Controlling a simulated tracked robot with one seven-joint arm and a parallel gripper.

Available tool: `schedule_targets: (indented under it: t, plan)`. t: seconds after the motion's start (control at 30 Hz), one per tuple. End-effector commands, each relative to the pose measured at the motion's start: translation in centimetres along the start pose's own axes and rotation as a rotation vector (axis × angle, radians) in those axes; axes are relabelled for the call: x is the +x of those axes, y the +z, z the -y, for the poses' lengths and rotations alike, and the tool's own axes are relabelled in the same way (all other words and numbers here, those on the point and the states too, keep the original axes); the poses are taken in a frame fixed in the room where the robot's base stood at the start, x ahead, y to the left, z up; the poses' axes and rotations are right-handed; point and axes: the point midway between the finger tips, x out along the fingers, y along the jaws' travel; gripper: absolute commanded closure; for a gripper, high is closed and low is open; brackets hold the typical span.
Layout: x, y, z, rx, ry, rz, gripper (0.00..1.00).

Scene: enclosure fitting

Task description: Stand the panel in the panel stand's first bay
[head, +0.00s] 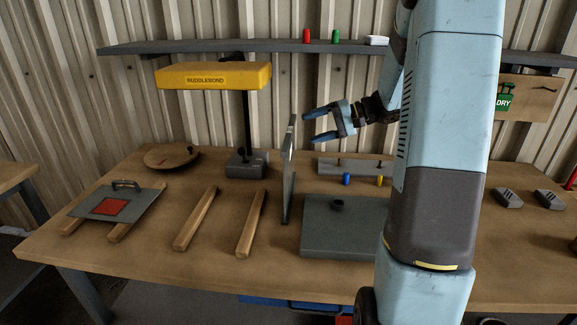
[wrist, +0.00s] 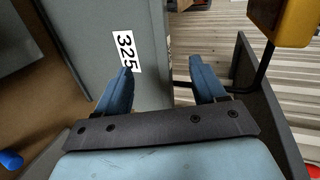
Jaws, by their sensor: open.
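A thin grey panel (head: 288,170) stands upright mid-table, nearly edge-on in the head view. In the wrist view the panel (wrist: 95,35) shows a broad grey face with a white "325" label. I cannot tell whether it is loose or joined to the grey box at its right. My gripper (head: 310,127) is open and empty, just right of the panel's upper part, fingers pointing left. In the wrist view the gripper (wrist: 160,66) has one fingertip over the label and the other beyond the panel's edge; contact is unclear. I cannot clearly make out the panel stand or its bays.
The flat grey box (head: 345,238) with a black knob lies right of the panel. Two wooden battens (head: 197,218) lie left of it. A handled plate with a red square (head: 135,205) rests on battens farther left. A yellow lamp (head: 214,76) stands behind, under a wall shelf (head: 180,46).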

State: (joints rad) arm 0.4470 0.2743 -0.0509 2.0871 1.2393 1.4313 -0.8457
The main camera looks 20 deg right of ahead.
Motion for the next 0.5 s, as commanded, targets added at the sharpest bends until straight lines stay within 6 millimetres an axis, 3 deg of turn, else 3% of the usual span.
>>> schedule_targets:
  t: [0.27, 0.5]
  plan:
    - [1.4, -0.1, -0.1, 0.000, 0.001, 0.003, 0.30]
    - [4.6, -0.5, -0.3, -0.001, 0.000, 0.003, 0.30]
